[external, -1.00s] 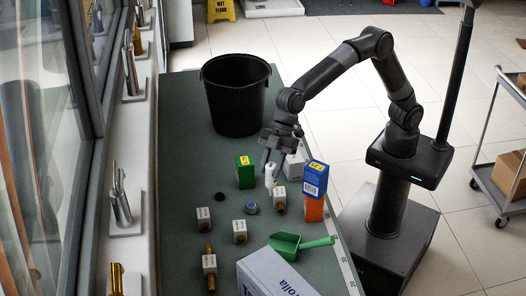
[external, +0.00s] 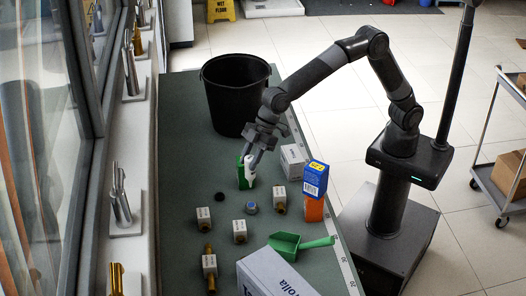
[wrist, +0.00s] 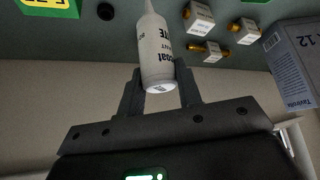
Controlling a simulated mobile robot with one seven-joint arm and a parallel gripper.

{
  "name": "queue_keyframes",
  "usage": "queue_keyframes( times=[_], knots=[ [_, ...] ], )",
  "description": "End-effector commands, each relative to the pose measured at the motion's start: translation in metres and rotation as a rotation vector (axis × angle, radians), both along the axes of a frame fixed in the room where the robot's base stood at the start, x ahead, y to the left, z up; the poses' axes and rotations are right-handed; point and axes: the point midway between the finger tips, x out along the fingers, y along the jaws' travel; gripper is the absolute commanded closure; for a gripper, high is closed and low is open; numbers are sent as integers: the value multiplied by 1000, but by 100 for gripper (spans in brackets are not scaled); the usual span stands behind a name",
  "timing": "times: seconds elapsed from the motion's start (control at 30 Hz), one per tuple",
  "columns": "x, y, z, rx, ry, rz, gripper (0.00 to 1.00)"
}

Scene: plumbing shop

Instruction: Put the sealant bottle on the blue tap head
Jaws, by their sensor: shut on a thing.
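The sealant bottle is white with a pointed nozzle (external: 250,172); it also shows in the wrist view (wrist: 157,50). My gripper (external: 253,156) is shut on it, with a finger on each side in the wrist view (wrist: 158,88). In the external view the bottle overlaps the green box; whether its bottom clears the table I cannot tell. The blue tap head (external: 251,208) is a small round piece on the table, below the bottle in the picture and apart from it. I cannot make it out surely in the wrist view.
The green box (external: 240,181) is close to the bottle. A dark tap head (external: 219,196) and several white-and-brass fittings (external: 240,231) lie around. A blue box (external: 315,178) sits on an orange one (external: 314,210). A black bucket (external: 235,105) and green scoop (external: 290,243) are on the table.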

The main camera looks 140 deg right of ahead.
Motion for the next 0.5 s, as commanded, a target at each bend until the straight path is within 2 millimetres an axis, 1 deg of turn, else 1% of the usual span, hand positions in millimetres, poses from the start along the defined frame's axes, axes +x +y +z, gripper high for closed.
queue_keyframes(
  times=[0.03,0.1,0.2,0.33,0.5],
  knots=[
    [7,6,-5,0,0,2,93],
    [14,11,-11,0,-1,2,93],
    [19,15,-14,-1,-2,1,93],
    [20,16,-22,1,0,-1,93],
    [20,16,-47,1,1,-1,93]
  ],
)
